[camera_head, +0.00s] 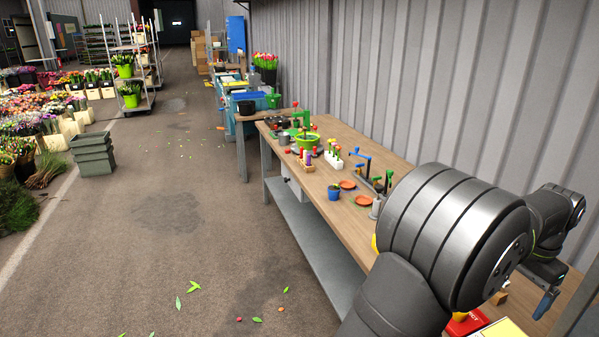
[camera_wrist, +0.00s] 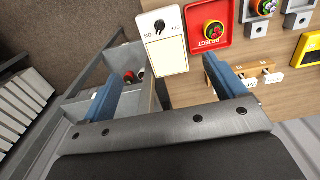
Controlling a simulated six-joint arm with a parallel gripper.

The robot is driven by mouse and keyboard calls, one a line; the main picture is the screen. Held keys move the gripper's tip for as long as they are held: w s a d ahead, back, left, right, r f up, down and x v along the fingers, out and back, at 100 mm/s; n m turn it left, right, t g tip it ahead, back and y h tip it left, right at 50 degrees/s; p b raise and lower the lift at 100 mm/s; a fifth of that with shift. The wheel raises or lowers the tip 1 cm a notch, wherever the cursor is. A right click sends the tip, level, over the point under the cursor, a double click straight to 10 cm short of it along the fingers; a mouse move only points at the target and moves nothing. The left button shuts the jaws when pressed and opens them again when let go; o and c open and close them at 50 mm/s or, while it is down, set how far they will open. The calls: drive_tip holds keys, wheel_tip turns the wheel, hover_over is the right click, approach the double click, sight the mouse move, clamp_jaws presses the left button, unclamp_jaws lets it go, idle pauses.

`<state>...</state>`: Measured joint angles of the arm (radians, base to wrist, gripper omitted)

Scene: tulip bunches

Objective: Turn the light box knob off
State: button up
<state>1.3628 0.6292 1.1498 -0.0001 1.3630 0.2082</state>
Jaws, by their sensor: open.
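The light box (camera_wrist: 166,55) is at the top centre of the wrist view, a pale cream panel in a white frame. Its small black knob (camera_wrist: 160,25) sits on the white upper part, between ON and OFF lettering that reads upside down. Which mark the knob points to is too small to tell. My gripper (camera_wrist: 164,72) is open and empty, one blue finger left of the light box and the other to its right. The knob lies beyond the fingertips, and no contact with it shows. In the head view my arm hides the knob.
A wooden rack with white tags (camera_wrist: 262,80) is near the right finger. A yellow box (camera_wrist: 307,48) is at the right edge. A grey bin (camera_wrist: 122,58) with round items is at left.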

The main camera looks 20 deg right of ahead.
drive_tip(key=c, duration=1.1)
wheel_tip(320, 180, down, 18)
drive_tip(key=m, duration=0.6)
clamp_jaws()
